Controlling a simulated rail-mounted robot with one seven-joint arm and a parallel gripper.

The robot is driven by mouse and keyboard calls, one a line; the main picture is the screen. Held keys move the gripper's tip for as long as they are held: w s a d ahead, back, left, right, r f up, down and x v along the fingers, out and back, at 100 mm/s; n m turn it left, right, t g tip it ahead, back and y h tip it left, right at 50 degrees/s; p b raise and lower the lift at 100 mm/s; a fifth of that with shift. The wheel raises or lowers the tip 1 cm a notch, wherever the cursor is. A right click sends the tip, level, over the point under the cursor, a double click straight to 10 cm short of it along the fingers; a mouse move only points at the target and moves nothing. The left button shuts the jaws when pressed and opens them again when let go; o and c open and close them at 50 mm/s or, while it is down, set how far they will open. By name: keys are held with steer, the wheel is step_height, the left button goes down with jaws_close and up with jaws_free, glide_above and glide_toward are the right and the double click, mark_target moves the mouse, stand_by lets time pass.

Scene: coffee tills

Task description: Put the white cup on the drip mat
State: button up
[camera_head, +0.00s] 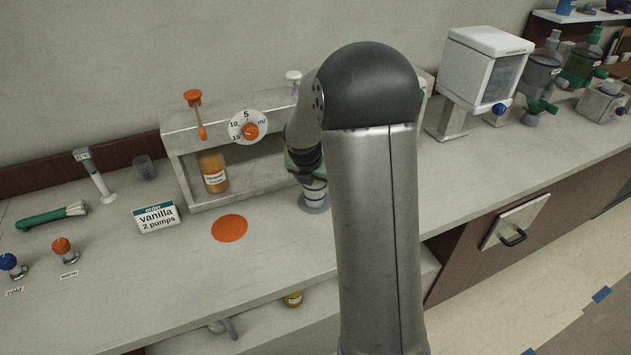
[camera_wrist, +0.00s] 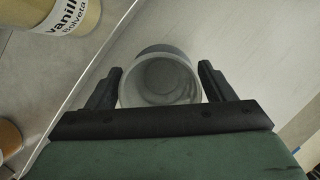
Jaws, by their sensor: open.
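In the wrist view, a pale grey-white cup (camera_wrist: 184,82) shows from above, its round mouth towards the camera and its inside empty. My gripper (camera_wrist: 161,70) is open, with one dark finger on each side of the cup; I cannot tell whether they touch it. In the head view, a pale cup-like shape (camera_head: 315,201) stands on the counter below my gripper, partly hidden by my arm. A flat orange disc (camera_head: 229,228), which looks like the drip mat, lies bare on the counter to the left of it.
A pump stand with a dial (camera_head: 249,127) and an amber bottle (camera_head: 213,173) stands behind the disc. A vanilla order sign (camera_head: 157,217) stands to its left. The counter between disc and cup is clear.

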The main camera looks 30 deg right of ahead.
steer(key=s+a+r+b, duration=0.3)
steer(key=s+a+r, duration=0.1)
steer(key=s+a, duration=0.6)
steer(key=s+a+m+g+y, duration=0.1)
steer(key=s+a+m, duration=0.2)
steer(key=s+m, duration=0.6)
steer(key=s+a+m+g+y, duration=0.1)
steer(key=s+a+m, duration=0.3)
steer(key=s+m, duration=0.6)
steer(key=m+y, duration=0.1)
steer(key=m, duration=0.6)
steer(key=shift+s+a+r+g+y, duration=0.15)
steer(key=shift+r+g+y, duration=0.15)
steer(key=shift+r, duration=0.1)
